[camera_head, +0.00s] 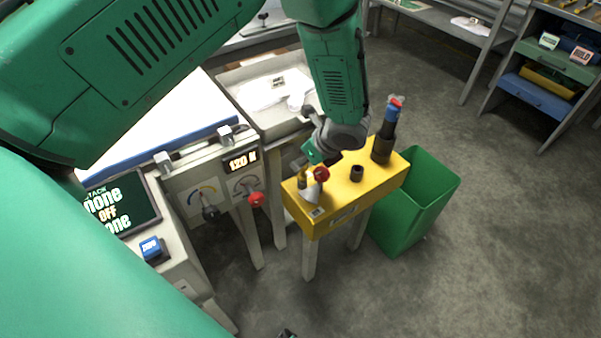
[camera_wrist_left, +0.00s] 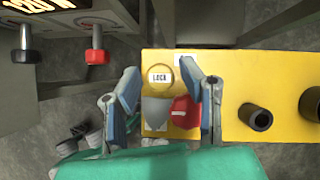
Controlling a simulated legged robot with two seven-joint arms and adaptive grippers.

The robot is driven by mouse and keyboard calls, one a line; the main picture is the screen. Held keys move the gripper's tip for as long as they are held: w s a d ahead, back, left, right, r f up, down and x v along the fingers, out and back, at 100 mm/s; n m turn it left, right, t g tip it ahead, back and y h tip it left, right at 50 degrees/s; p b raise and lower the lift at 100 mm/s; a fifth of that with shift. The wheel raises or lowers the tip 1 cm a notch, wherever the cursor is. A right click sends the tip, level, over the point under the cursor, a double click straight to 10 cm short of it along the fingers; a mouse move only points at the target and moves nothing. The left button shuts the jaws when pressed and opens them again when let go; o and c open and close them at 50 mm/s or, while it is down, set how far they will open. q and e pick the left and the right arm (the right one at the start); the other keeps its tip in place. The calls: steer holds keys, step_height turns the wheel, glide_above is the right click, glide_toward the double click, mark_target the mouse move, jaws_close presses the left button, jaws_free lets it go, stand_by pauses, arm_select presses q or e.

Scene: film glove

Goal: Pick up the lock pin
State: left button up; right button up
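A round yellow piece with a white LOCK label (camera_wrist_left: 160,77), which looks like the lock pin, is on the yellow block. In the head view a small brass-coloured upright (camera_head: 302,181) at the block's left end appears to be the same piece. My left gripper (camera_wrist_left: 160,78) is open, and the label shows between its spread fingertips. In the head view the gripper (camera_head: 310,158) is over the left end of the block, partly hidden by my wrist. I cannot tell whether the fingers touch the piece.
A red part (camera_wrist_left: 183,112) and a grey part (camera_wrist_left: 155,112) are close beside the labelled piece. The yellow block (camera_head: 345,200) also holds a dark short cylinder (camera_head: 357,173) and a tall dark tool (camera_head: 384,145). A green bin (camera_head: 410,215) and a control panel (camera_head: 220,190) flank it.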

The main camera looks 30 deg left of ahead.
mark_target(302, 176)
arm_select(q)
steer(key=shift+d+f, duration=0.15)
steer(key=shift+f, duration=0.15)
steer(key=x, duration=0.2)
steer(key=b+x, duration=0.1)
steer(key=x, duration=0.1)
steer(key=shift+d+f, duration=0.15)
steer(key=shift+d, duration=0.15)
steer(key=shift+a+f, duration=0.1)
steer(key=shift+a, duration=0.5)
steer(key=c, duration=0.7)
steer(key=shift+d, duration=0.2)
jaws_close()
steer(key=shift+d, duration=0.3)
arm_select(e)
steer(key=shift+d+f, duration=0.5)
steer(key=shift+f, duration=0.3)
